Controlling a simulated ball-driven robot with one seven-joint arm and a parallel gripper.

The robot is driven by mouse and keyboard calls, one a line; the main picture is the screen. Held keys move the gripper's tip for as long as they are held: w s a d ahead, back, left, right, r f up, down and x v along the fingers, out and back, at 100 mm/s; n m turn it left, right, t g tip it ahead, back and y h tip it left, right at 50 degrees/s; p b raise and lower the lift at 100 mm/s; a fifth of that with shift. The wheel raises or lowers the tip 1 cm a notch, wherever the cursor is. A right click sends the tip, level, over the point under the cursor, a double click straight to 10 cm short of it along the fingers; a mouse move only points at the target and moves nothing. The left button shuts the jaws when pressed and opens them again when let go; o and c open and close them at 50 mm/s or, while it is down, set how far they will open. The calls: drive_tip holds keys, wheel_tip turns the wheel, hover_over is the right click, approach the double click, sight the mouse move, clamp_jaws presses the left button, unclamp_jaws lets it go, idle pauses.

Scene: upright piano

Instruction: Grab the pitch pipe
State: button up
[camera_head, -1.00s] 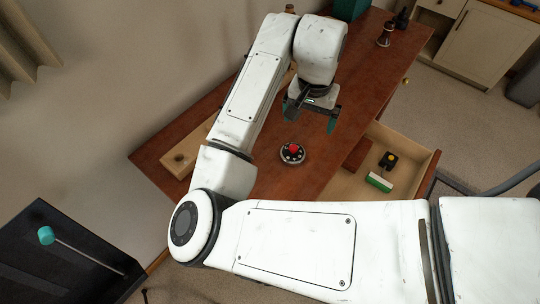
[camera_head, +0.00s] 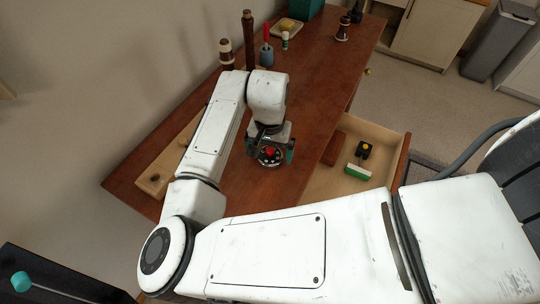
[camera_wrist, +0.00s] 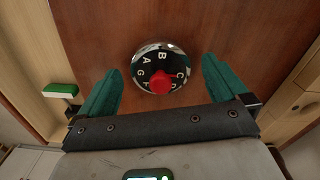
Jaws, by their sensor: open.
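The pitch pipe (camera_head: 270,155) is a round black and silver disc with white letters and a red knob. It lies on the brown wooden top (camera_head: 310,110). In the wrist view the pitch pipe (camera_wrist: 160,72) sits ahead of and between my two teal fingers. My gripper (camera_head: 271,150) is open just over the pitch pipe in the head view. In the wrist view my gripper (camera_wrist: 160,85) has one finger on each side of the disc, with gaps between. Part of the disc's far side is hidden by my gripper in the head view.
An open drawer (camera_head: 392,142) at the right holds a green and white block (camera_head: 357,172) and a black and yellow item (camera_head: 363,150). A wooden piece (camera_head: 152,182) lies along the wall side. Several dark bottle-like items and a teal box (camera_head: 305,8) stand at the far end.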

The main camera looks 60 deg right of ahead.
drive_tip(key=shift+f, duration=0.65)
drive_tip(key=shift+c, duration=0.5)
drive_tip(key=c, duration=1)
drive_tip(key=shift+r, duration=0.1)
